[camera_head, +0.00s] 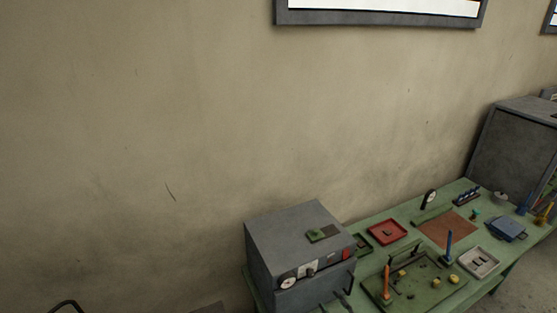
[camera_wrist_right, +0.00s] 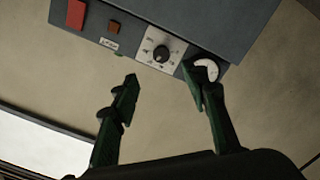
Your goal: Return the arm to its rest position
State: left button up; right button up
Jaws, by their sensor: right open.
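My right gripper (camera_wrist_right: 160,82) is open in the right wrist view. Its two dark green fingers stand wide apart with nothing between them. The tip of the right-hand finger overlaps a white round gauge on a grey instrument box; I cannot tell whether it touches. In the head view only what look like the dark green fingertips of this gripper (camera_head: 340,301) show at the bottom edge, by the front of the grey box. The rest of that arm is out of frame. My left gripper is not in view.
The grey instrument box (camera_head: 300,240) stands on the near left end of a green bench (camera_head: 372,222). The bench also carries a red tray (camera_head: 387,232), a green fixture board (camera_head: 425,290), a pale tray (camera_head: 479,262) and a blue box (camera_head: 507,228). A grey cabinet (camera_head: 515,150) stands behind.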

jog(key=s+d+f+m+g+h, duration=0.3)
jog(key=s+d+m+h, duration=0.1)
jog(key=s+d, duration=0.15)
jog(key=s+d+f+m+g+h, duration=0.3)
jog(key=s+d+m, duration=0.15)
jog(key=s, duration=0.25)
jog(key=s+f+m+g, duration=0.25)
jog(key=s+g, duration=0.45)
jog(key=s, duration=1.3)
notch_tip(320, 180, down, 38)
jog(key=r+g+b, duration=0.1)
jog(key=b, duration=0.9)
jog(key=s+f+g+b, duration=0.1)
jog(key=s+f+b, duration=0.4)
jog(key=s+f, duration=0.5)
jog(key=s+f+y+b, duration=0.1)
jog(key=s+f+b, duration=0.3)
jog(key=s+f, duration=0.7)
notch_tip(320, 180, down, 8)
jog(key=shift+s+a+f+n+g+b, duration=0.15)
jog(key=shift+a+n+g+b, duration=0.2)
jog(key=shift+a+g, duration=0.1)
